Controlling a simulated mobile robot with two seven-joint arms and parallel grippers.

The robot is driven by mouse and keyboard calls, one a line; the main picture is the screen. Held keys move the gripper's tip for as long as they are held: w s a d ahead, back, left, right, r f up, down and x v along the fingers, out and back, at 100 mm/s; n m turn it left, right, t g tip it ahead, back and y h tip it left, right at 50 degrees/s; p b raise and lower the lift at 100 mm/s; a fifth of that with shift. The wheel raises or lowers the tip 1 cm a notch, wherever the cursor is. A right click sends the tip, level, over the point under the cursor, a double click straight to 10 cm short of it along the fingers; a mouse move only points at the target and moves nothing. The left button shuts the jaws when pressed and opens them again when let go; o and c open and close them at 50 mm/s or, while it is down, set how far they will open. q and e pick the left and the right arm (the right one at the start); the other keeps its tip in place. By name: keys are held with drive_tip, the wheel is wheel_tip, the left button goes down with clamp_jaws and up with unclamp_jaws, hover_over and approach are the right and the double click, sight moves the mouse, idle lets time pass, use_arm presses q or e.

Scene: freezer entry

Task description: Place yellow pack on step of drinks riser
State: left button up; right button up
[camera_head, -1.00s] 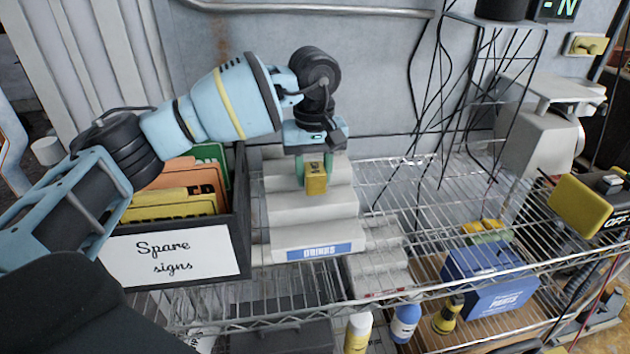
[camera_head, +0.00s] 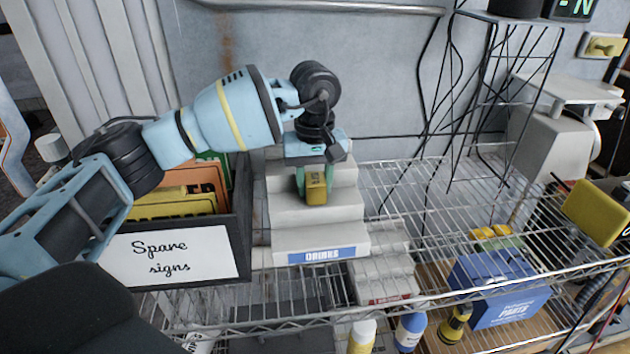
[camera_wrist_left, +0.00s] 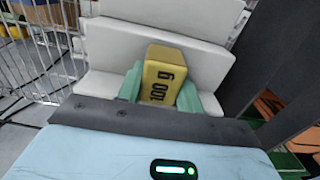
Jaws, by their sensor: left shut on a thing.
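The yellow pack (camera_head: 316,191) is between the green fingertips of my left gripper (camera_head: 314,182), which is shut on it. In the left wrist view the pack (camera_wrist_left: 162,75) shows the marking "100 g", and the green fingers (camera_wrist_left: 160,88) press on both its sides. The drinks riser (camera_head: 318,240) is a pale stepped stand with a blue "DRINKS" label on its front. The pack is at the riser's middle steps in the head view. I cannot tell whether its underside touches a step. My right gripper is not in view.
A dark box labelled "Spare signs" (camera_head: 168,255) stands close left of the riser. A second, lower pale riser (camera_head: 385,275) is to its right. A blue parts box (camera_head: 497,288) is further right. Wire shelf (camera_head: 420,190) right of the riser is largely clear.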

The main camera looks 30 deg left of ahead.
sight(315, 176)
use_arm(q)
drive_tip(key=o, duration=1)
drive_tip(key=shift+f, duration=0.1)
wheel_tip(315, 176, up, 12)
drive_tip(key=shift+r, duration=0.2)
